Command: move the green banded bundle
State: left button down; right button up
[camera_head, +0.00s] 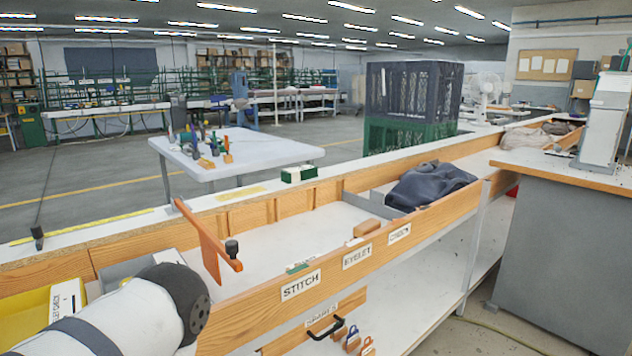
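A small dark green block-shaped thing (298,174) with a pale patch or band sits on the white ledge behind the wooden trough. It looks like the green banded bundle, but it is too small to be sure. A smaller green and white piece (298,267) lies inside the trough, behind the STITCH label, partly hidden by the front board. A white and dark part of my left arm shows at the lower left. Neither of my grippers shows in this view.
The trough's front board carries STITCH (301,285), EYELET and a third label. A brown block (367,228) and dark cloth (428,186) lie further right. Stacked crates (412,92) stand behind. The trough's middle floor is clear.

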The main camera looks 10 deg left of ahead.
aim_at(302, 172)
jog(key=i+l+u, duration=0.15)
jog(key=i+l, duration=0.15)
jog(key=i+l+u, duration=0.1)
jog(key=i+l, duration=0.15)
jog(key=l, duration=0.3)
jog(key=i+l+u, duration=0.15)
jog(key=l, duration=0.3)
jog(key=i+l+u, duration=0.1)
jog(key=i+l, duration=0.25)
jog(key=i+l+u, duration=0.15)
jog(key=l, duration=0.45)
jog(key=i+l+u, duration=0.15)
jog(key=l, duration=0.4)
jog(key=i+l+u, duration=0.1)
jog(key=i+l, duration=0.15)
jog(key=l, duration=0.3)
jog(key=i+l+u, duration=0.15)
jog(key=l, duration=0.4)
